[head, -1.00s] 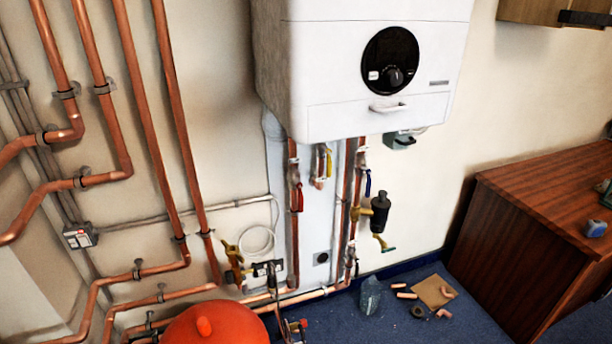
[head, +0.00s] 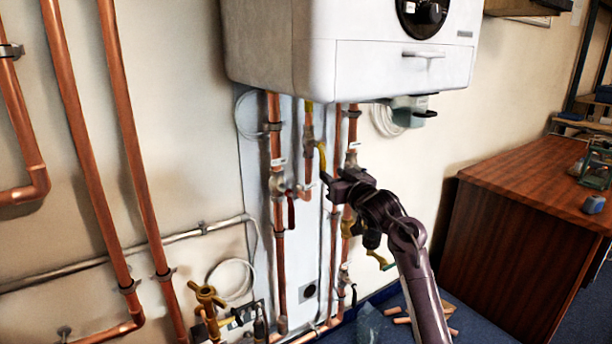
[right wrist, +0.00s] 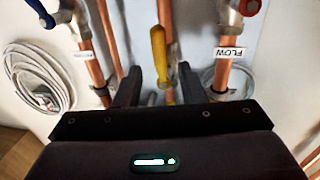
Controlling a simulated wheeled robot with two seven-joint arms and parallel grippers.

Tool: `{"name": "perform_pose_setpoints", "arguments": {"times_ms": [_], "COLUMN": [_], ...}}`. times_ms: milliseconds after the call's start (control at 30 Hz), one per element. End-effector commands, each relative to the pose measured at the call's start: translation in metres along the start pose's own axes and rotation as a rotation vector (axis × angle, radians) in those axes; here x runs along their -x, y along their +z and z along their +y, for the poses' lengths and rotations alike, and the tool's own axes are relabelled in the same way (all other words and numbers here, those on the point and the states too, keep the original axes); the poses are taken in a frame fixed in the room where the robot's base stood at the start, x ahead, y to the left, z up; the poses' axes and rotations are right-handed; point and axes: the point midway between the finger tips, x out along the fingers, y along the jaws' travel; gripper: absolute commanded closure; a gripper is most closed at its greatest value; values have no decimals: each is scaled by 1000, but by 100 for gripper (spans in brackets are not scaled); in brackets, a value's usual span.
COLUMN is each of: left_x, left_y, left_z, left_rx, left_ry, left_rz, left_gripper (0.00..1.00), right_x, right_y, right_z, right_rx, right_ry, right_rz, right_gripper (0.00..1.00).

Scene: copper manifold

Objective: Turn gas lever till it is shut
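The yellow gas lever (head: 322,156) is on the middle copper pipe under the white boiler, running roughly along the pipe. My right gripper (head: 330,180) is just in front of it, close to its lower end. In the right wrist view the yellow lever (right wrist: 158,52) shows between the two fingers of my right gripper (right wrist: 160,88). The fingers are apart, with a gap on either side of the lever, and I see no contact. My left gripper is in neither view.
A red lever (head: 291,210) is on the pipe to the left, also seen as a red handle (right wrist: 250,7) in the wrist view. A blue handle (right wrist: 42,12) is on the other side. The boiler (head: 400,70) hangs above. A wooden cabinet (head: 500,250) stands at right.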

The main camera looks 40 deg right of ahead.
Motion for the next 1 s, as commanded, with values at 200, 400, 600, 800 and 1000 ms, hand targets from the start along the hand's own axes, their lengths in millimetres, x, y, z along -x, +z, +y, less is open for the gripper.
{"name": "perform_pose_setpoints", "arguments": {"times_ms": [200,400,600,800,1000], "left_x": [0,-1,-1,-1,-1], "left_y": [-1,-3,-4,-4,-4], "left_z": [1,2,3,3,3], "left_rx": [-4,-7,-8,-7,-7], "left_ry": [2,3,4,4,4], "left_rz": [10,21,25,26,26], "left_gripper": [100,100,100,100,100], "right_x": [-35,-60,-70,-71,-70], "right_y": [0,0,2,2,2], "right_z": [0,0,-1,-1,-1], "right_rx": [-1,-2,1,2,1], "right_ry": [-1,-1,-1,-1,-1], "right_rz": [-1,-1,-4,-3,-4], "right_gripper": [64,64,64,64,85]}}
